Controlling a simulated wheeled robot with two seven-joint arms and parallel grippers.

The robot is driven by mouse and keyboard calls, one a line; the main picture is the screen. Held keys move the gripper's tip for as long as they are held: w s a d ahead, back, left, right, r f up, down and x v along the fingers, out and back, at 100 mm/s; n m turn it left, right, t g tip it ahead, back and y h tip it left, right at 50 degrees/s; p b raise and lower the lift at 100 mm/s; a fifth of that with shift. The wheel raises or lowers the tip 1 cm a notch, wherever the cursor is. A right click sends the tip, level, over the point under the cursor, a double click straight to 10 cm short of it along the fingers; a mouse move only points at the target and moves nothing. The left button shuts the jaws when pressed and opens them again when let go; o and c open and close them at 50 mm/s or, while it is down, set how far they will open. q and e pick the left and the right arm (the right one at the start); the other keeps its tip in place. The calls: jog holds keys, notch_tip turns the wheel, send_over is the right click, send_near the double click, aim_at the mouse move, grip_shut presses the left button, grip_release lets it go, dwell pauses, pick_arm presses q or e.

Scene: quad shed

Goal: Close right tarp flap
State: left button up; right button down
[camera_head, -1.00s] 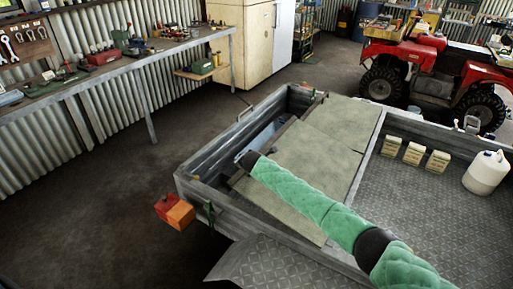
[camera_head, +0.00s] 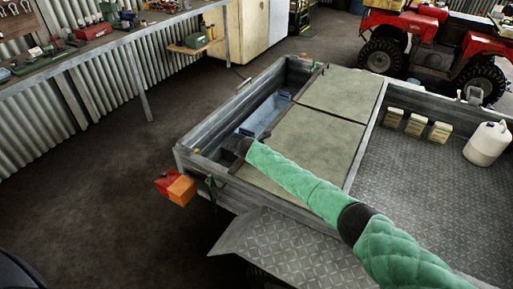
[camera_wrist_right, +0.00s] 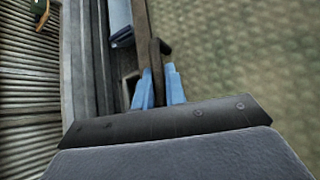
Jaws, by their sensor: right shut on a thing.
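Two grey-green tarp flaps lie across the trailer bed: a far one (camera_head: 340,92) and a near one (camera_head: 318,140). Which one counts as right cannot be told. My right arm crosses the near flap, hiding part of it. My right gripper (camera_head: 240,146) is at that flap's left edge, inside the trailer's left wall. In the right wrist view, its blue fingers (camera_wrist_right: 158,88) are shut on the dark edge bar (camera_wrist_right: 155,58), with the tarp surface (camera_wrist_right: 240,60) to the right. My left gripper is not in view.
An open strip with a blue object (camera_head: 266,114) lies between the flaps and the trailer wall (camera_head: 225,115). Boxes (camera_head: 415,124) and a white jug (camera_head: 488,143) stand on the bed at right. A workbench (camera_head: 110,45) is at left, with clear floor between.

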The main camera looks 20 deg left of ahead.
jog(key=shift+s+f, duration=0.15)
jog(key=shift+f, duration=0.25)
jog(key=c, duration=1.5)
grip_release()
jog(key=shift+a+f, duration=0.1)
jog(key=shift+f, duration=0.05)
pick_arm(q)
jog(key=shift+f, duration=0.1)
pick_arm(e)
jog(key=shift+o, duration=0.2)
jog(key=shift+s+r, duration=0.35)
jog(key=b+v, duration=0.1)
jog(key=v, duration=0.5)
jog(key=shift+a+r, duration=0.1)
jog(key=shift+r, duration=0.1)
jog(key=shift+s+r, duration=0.25)
jog(key=shift+r, duration=0.1)
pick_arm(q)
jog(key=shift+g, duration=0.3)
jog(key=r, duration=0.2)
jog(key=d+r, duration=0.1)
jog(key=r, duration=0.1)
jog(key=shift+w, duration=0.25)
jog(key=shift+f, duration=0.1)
